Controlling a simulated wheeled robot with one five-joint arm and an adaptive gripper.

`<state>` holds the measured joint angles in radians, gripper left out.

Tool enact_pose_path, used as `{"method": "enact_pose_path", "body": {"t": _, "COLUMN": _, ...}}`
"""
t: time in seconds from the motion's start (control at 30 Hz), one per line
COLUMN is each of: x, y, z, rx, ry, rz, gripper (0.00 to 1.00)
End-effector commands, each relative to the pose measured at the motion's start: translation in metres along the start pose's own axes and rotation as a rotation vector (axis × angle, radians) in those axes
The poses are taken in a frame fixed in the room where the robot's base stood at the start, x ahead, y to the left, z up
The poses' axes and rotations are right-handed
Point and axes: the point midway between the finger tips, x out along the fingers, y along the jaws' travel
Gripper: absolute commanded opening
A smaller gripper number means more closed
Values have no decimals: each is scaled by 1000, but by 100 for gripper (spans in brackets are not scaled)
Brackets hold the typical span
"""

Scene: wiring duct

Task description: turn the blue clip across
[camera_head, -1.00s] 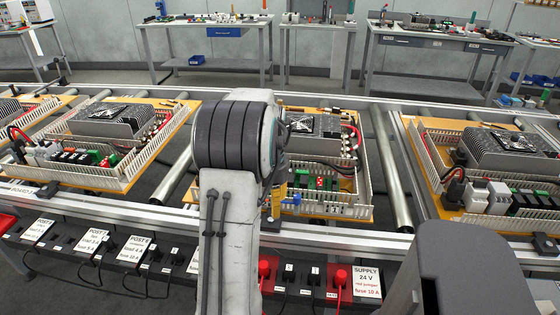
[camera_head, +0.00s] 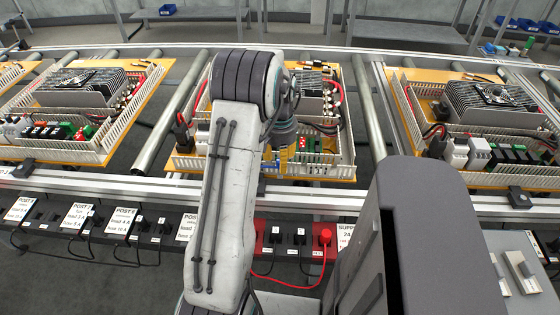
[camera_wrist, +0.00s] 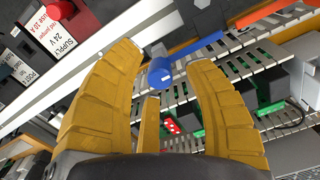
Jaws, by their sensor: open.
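The blue clip (camera_wrist: 160,72) shows in the wrist view as a short blue cylinder-like piece with a small pale mark, at the slotted white duct's edge. My gripper (camera_wrist: 163,62) has yellow fingers spread wide, and the clip appears in the gap between their tips. I cannot tell whether any finger touches it. In the head view my gripper (camera_head: 280,160) is over the front edge of the middle board (camera_head: 330,170), mostly hidden by my arm. The clip cannot be made out clearly there.
The slotted duct (camera_wrist: 235,65) runs diagonally, with a flat blue strip (camera_wrist: 205,44) along it. Red and black wires and green terminals lie close by on the board. A white-labelled supply panel (camera_wrist: 68,38) with a red plug (camera_head: 325,236) is at the rail's front. Similar boards stand either side.

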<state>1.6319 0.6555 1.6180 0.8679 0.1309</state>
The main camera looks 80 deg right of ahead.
Motion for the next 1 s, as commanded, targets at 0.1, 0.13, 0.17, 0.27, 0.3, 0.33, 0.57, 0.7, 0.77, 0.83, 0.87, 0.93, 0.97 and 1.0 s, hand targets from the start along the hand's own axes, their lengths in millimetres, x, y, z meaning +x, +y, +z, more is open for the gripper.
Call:
{"method": "enact_pose_path", "body": {"t": 0.1, "x": 7, "y": 0, "z": 1, "rx": 0, "ry": -2, "rz": 0, "gripper": 47}}
{"method": "enact_pose_path", "body": {"t": 0.13, "x": 7, "y": 0, "z": 0, "rx": -1, "ry": -1, "rz": 0, "gripper": 47}}
{"method": "enact_pose_path", "body": {"t": 0.17, "x": 8, "y": 0, "z": 0, "rx": -1, "ry": -1, "rz": 0, "gripper": 47}}
{"method": "enact_pose_path", "body": {"t": 0.27, "x": 9, "y": 0, "z": 0, "rx": -1, "ry": 0, "rz": 0, "gripper": 47}}
{"method": "enact_pose_path", "body": {"t": 0.3, "x": 9, "y": 0, "z": 0, "rx": -1, "ry": 0, "rz": 0, "gripper": 47}}
{"method": "enact_pose_path", "body": {"t": 0.33, "x": 9, "y": 0, "z": 0, "rx": -1, "ry": 0, "rz": 0, "gripper": 47}}
{"method": "enact_pose_path", "body": {"t": 0.57, "x": 9, "y": 0, "z": 0, "rx": -1, "ry": 0, "rz": 0, "gripper": 42}}
{"method": "enact_pose_path", "body": {"t": 0.7, "x": 9, "y": 0, "z": 0, "rx": -1, "ry": 0, "rz": 0, "gripper": 29}}
{"method": "enact_pose_path", "body": {"t": 0.77, "x": 9, "y": 0, "z": 0, "rx": -1, "ry": 0, "rz": 0, "gripper": 24}}
{"method": "enact_pose_path", "body": {"t": 0.83, "x": 9, "y": 0, "z": 0, "rx": -1, "ry": 0, "rz": 0, "gripper": 18}}
{"method": "enact_pose_path", "body": {"t": 0.87, "x": 9, "y": 0, "z": 0, "rx": -1, "ry": 0, "rz": 0, "gripper": 15}}
{"method": "enact_pose_path", "body": {"t": 0.93, "x": 9, "y": 0, "z": 0, "rx": -1, "ry": 0, "rz": 0, "gripper": 9}}
{"method": "enact_pose_path", "body": {"t": 0.97, "x": 9, "y": 0, "z": 0, "rx": -1, "ry": 0, "rz": 0, "gripper": 6}}
{"method": "enact_pose_path", "body": {"t": 1.0, "x": 9, "y": 0, "z": 0, "rx": -1, "ry": 0, "rz": 0, "gripper": 2}}
